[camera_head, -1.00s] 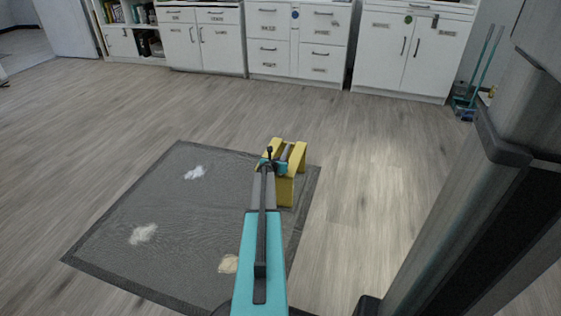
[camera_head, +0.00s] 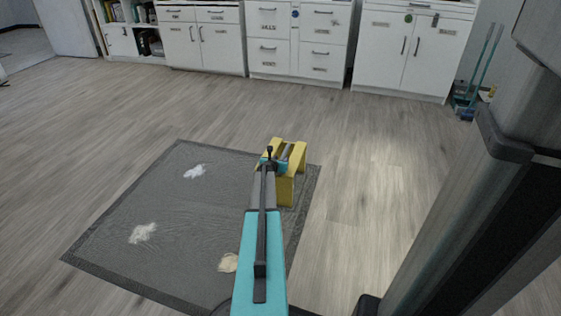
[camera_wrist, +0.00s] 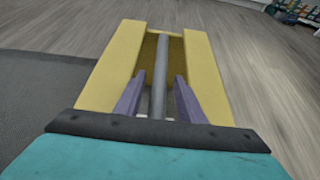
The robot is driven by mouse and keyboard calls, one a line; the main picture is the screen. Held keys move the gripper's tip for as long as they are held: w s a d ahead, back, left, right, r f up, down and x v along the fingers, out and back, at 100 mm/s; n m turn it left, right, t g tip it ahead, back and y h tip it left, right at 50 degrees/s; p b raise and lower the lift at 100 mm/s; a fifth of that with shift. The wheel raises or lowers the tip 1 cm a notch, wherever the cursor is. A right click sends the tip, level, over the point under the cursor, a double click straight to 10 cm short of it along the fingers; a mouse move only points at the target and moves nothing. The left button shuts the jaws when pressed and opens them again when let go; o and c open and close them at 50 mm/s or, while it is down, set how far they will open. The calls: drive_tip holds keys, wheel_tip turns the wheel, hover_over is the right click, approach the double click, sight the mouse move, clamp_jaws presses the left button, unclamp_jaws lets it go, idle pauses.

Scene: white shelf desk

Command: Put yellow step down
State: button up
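The yellow step (camera_head: 286,188) stands upright at the right edge of the dark mat. It has two yellow sides with a grey bar (camera_wrist: 160,75) running between them, also seen in the wrist view. My gripper (camera_wrist: 158,78) is at the step, with its two purple fingers one on each side of the bar. Gaps show between the fingers and the bar, so the gripper looks open around it. In the head view my arm covers part of the step's left side, and the fingers are hard to see.
The dark mat (camera_head: 185,240) has several pale patches on it. White cabinets (camera_head: 297,45) line the back wall. A blue-green cleaning set (camera_head: 466,98) stands at the back right. Wooden floor (camera_head: 375,200) is clear right of the step and between mat and cabinets.

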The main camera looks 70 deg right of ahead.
drive_tip(key=shift+p+v, duration=1.75)
drive_tip(key=shift+v, duration=4.25)
